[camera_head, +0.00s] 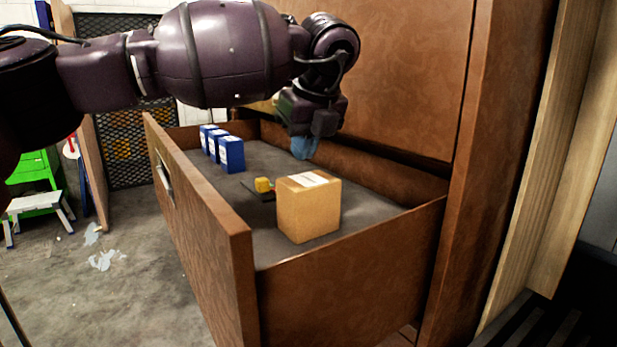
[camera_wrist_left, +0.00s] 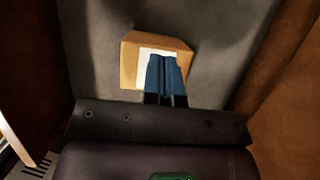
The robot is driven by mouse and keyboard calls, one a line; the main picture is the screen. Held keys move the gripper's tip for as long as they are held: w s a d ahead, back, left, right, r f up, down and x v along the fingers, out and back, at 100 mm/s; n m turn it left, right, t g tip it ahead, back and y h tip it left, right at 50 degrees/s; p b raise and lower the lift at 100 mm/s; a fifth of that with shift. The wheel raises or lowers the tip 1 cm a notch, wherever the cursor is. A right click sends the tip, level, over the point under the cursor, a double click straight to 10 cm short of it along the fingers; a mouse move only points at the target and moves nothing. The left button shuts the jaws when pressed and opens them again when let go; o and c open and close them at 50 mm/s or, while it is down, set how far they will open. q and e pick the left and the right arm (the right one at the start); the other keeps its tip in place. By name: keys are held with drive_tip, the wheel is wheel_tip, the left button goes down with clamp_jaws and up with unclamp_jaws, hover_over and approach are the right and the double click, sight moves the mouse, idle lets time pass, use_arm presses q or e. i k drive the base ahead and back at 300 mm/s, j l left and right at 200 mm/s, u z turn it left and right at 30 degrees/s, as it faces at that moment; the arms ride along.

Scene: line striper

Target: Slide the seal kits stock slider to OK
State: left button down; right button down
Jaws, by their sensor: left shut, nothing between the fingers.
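A small slider with a yellow knob (camera_head: 263,185) on a dark base lies on the grey floor of the open brown drawer (camera_head: 202,230), just left of a cardboard box. A little red shows beside the knob; I cannot read any OK mark. My left gripper (camera_head: 304,150) is over the back part of the drawer, behind and apart from the slider. Its blue fingers are shut and empty. In the left wrist view the fingers (camera_wrist_left: 166,78) point down and overlap the cardboard box; the slider cannot be made out there. My right gripper is not in view.
The cardboard box (camera_head: 307,212) with a white label stands near the drawer's right end. It also shows in the left wrist view (camera_wrist_left: 130,66). Several blue boxes (camera_head: 231,155) stand in a row at the far left. The drawer walls rise around them. A white-topped step stool (camera_head: 35,205) stands left.

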sight(262, 184)
drive_tip(key=k+l, duration=0.95)
